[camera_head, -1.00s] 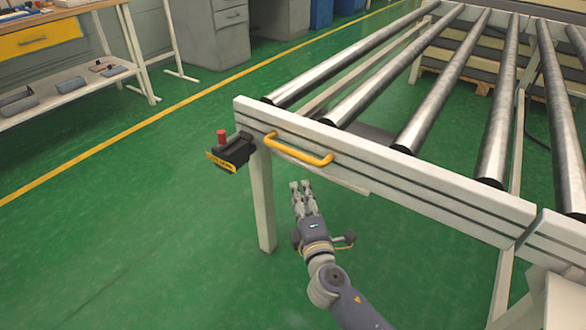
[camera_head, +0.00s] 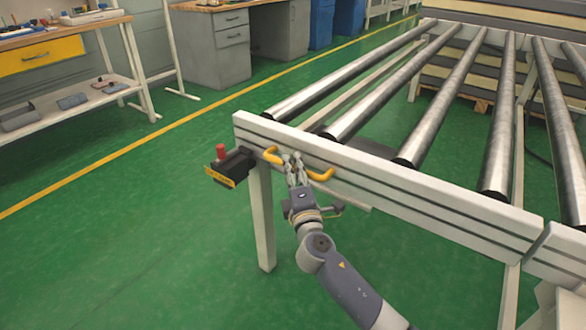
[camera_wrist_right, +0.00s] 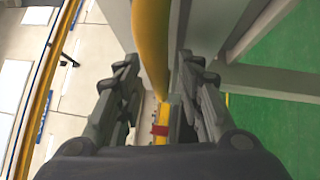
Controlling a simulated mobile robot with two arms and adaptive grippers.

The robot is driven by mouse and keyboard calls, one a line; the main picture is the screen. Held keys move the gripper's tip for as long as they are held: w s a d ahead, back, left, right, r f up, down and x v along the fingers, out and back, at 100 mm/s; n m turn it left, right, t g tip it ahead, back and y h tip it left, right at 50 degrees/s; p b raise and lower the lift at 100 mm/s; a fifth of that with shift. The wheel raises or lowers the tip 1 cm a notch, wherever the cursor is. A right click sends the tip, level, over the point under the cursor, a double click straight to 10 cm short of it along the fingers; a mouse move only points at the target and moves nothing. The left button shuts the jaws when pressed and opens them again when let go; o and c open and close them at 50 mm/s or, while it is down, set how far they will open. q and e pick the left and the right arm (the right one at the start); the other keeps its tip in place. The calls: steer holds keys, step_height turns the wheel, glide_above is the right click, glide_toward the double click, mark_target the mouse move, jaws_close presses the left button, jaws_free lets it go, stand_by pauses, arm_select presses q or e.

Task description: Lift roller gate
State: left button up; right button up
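The roller gate is a white frame with several metal rollers, and its front beam (camera_head: 430,203) crosses the right half of the head view. A yellow handle (camera_head: 319,176) is fixed to the beam's front face near its left end. My right gripper (camera_head: 293,163) is at the handle, and its fingers hide the handle's middle. In the right wrist view, the two fingers (camera_wrist_right: 160,85) are spread apart, with the yellow handle (camera_wrist_right: 150,40) coming down between them. I cannot tell whether either finger touches it. My left gripper is not in view.
A black box with a red button (camera_head: 221,152) is mounted at the beam's left corner, beside the white leg (camera_head: 262,215). A workbench (camera_head: 70,40) stands at the far left and a grey drawer cabinet (camera_head: 215,50) behind. Green floor is clear on the left.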

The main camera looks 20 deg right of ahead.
steer(key=shift+w, duration=0.4)
jaws_close()
steer(key=shift+r, duration=0.15)
